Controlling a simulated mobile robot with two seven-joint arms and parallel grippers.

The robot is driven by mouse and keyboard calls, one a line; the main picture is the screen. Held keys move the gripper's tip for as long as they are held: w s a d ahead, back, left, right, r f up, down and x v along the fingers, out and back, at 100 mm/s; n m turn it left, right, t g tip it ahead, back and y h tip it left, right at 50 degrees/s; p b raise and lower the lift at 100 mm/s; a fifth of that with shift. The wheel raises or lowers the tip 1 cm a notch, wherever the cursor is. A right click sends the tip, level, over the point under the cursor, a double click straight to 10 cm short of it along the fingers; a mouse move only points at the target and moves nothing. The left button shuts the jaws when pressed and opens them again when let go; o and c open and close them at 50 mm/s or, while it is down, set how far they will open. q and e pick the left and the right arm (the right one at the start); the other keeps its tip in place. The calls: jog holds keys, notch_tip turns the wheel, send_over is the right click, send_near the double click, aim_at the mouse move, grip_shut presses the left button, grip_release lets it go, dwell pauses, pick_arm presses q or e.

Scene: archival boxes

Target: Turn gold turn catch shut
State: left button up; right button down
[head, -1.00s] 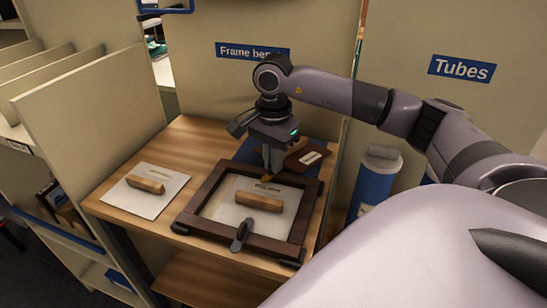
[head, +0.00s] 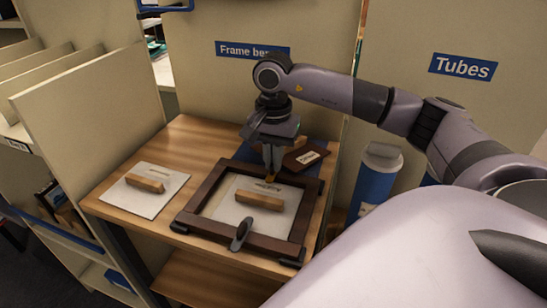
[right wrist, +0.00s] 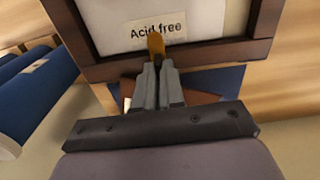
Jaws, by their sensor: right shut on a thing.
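The gold turn catch (right wrist: 156,44) shows at the fingertips of my right gripper (right wrist: 157,72) in the right wrist view. It points from the frame's rail towards the "Acid free" label. In the head view, the right gripper (head: 271,168) points down at the far rail of the dark wooden frame (head: 190,206), shut on the gold catch (head: 270,179). The fingers hide part of the catch. A dark grey catch (head: 241,236) sits on the frame's near rail. My left gripper does not show.
A wooden block (head: 259,200) lies on the pale sheet inside the frame. Another block (head: 146,184) lies on a white board (head: 138,202) at the left. A brown labelled piece (head: 309,157) lies behind the frame. A blue tube (head: 372,185) stands right of the bench.

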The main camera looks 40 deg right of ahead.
jog(key=c, duration=1.2)
grip_release()
jog(key=shift+c, duration=0.2)
